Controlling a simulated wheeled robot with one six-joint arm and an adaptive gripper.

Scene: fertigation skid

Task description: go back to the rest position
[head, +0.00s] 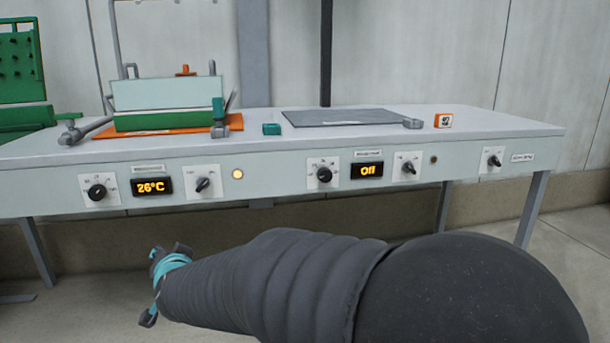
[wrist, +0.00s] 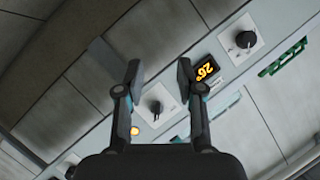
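My gripper (head: 160,280) is in front of the bench and below its front panel, at the lower left of the head view. In the wrist view my gripper (wrist: 158,75) has its two fingers spread apart with nothing between the tips. Beyond the fingers are a black knob on a white plate (wrist: 157,106), a lit display (wrist: 206,70) and another knob (wrist: 246,40). The gripper looks apart from the panel. In the head view the left display (head: 151,187) reads 26°C, with a knob on each side.
The bench (head: 480,124) spans the view. On it are a green and pale box (head: 165,105) on an orange mat, a dark grey plate (head: 335,117) and a small orange block (head: 443,120). A round lamp (head: 238,174) glows on the panel. A green rack (head: 22,75) stands at far left.

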